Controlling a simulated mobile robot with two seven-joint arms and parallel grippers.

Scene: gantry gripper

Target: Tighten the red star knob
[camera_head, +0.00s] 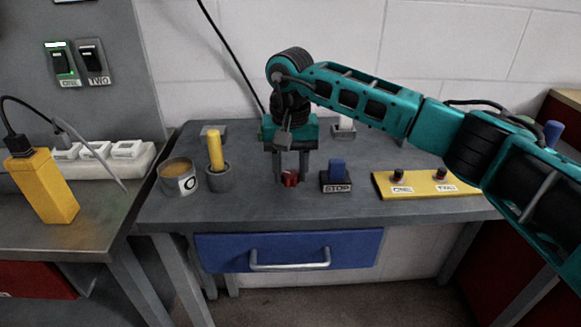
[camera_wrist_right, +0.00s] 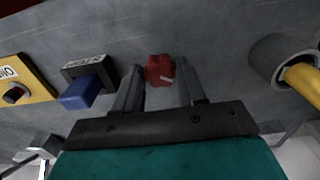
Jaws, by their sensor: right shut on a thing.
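The red star knob (camera_head: 290,179) sits on the grey workbench near its front middle, partly hidden by my gripper fingers in the head view. My right gripper (camera_head: 291,181) points straight down from above, with one finger on each side of the knob. In the right wrist view the knob (camera_wrist_right: 159,69) shows between the two fingertips of the gripper (camera_wrist_right: 159,76), which is shut on it. A small white mark shows on the knob's face. My left gripper is not in view.
A black block with a blue top, labelled STOP (camera_head: 337,179), stands close right of the knob. A yellow panel (camera_head: 427,185) with two knobs lies further right. A grey holder with a yellow handle (camera_head: 216,152) and a tin (camera_head: 179,178) stand left. A blue drawer (camera_head: 290,250) is below.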

